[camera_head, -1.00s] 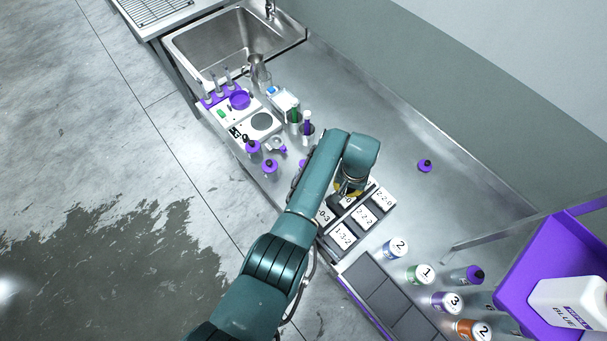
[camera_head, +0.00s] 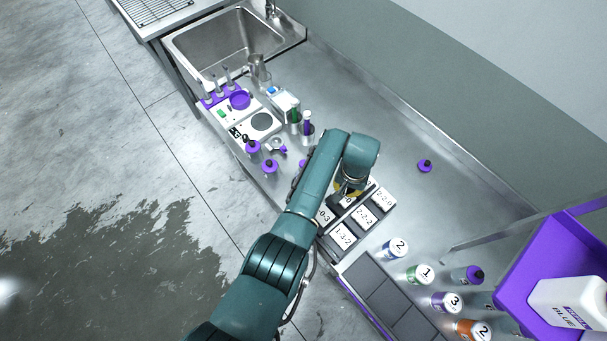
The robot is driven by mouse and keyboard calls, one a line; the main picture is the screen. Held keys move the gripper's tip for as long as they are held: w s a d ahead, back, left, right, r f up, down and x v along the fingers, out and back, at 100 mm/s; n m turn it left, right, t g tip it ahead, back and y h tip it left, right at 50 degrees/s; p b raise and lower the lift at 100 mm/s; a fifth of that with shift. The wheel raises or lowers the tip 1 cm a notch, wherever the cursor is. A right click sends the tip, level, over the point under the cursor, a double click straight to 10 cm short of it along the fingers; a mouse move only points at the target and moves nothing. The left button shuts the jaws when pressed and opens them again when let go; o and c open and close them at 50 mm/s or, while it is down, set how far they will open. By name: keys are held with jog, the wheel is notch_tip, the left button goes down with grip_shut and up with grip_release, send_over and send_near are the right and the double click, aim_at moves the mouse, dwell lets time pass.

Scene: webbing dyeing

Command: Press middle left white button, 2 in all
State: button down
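The clear white labels read 2-2-0 (camera_head: 385,198), 2-2-2 (camera_head: 364,214) and 1-3-2 (camera_head: 343,236). Another label ending in 0-3 (camera_head: 324,213) is partly covered by my arm.
A white device with a round plate (camera_head: 262,121) stands near the sink (camera_head: 225,45). Several purple-capped bottles are close by. Numbered cans, such as one marked 1 (camera_head: 420,274), stand at lower right beside a purple shelf (camera_head: 540,250). The bench's back right is mostly clear.

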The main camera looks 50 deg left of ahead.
jog(key=shift+f+b, duration=2.3)
jog(key=shift+f, duration=0.15)
jog(key=shift+r+p, duration=1.15)
jog(key=shift+r, duration=0.1)
jog(key=shift+f+b, duration=1.15)
jog(key=shift+f, duration=0.05)
jog(key=shift+r+p, duration=2.15)
jog(key=shift+r, duration=0.2)
